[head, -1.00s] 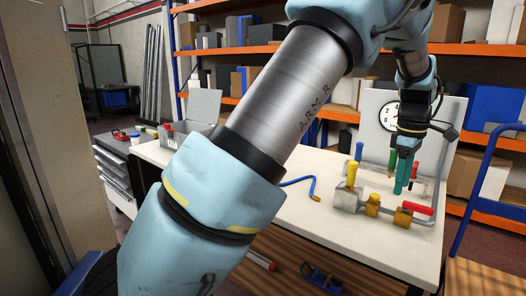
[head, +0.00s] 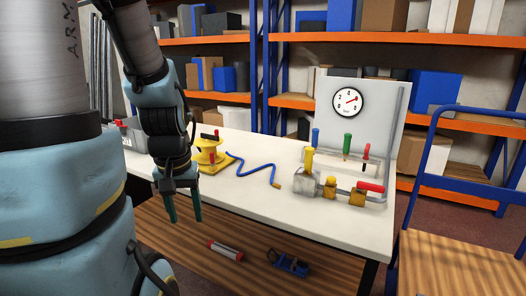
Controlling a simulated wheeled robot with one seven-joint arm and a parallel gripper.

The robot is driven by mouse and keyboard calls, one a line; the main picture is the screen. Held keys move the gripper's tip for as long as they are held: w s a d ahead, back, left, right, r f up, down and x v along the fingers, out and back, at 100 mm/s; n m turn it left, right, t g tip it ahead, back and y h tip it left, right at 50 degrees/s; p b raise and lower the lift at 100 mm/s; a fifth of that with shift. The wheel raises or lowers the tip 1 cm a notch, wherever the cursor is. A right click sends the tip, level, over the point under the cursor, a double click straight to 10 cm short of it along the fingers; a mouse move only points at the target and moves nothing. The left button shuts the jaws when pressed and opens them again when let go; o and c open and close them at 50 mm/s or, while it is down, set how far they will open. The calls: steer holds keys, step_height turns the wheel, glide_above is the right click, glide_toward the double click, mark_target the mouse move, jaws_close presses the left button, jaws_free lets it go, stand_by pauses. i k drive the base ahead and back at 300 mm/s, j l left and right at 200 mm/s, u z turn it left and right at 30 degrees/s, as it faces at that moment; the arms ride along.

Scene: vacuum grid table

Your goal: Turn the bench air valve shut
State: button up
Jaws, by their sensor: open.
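Pipework with fittings stands on the right part of the white bench (head: 250,196). A red lever (head: 369,187) lies nearly level above a brass valve body (head: 357,198). To its left are a yellow-capped brass fitting (head: 329,190) and a grey block with an upright yellow handle (head: 309,160). Blue (head: 315,138), green (head: 347,144) and red (head: 366,151) upright handles stand behind. A round gauge (head: 347,102) on the back panel has a red needle pointing up and right. My gripper (head: 186,221) hangs open and empty, pointing down, well left of the valves near the bench's front edge.
A yellow device with a red handle (head: 209,146) and a bent blue hose (head: 256,172) lie between my gripper and the valves. A red-and-white tube (head: 225,250) and a blue tool (head: 288,263) lie on the lower wooden shelf. A blue-railed cart (head: 455,245) stands at right.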

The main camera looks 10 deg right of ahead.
mark_target(361, 185)
steer(key=l, duration=0.7)
steer(key=i+l+u, duration=0.1)
steer(key=l, duration=0.65)
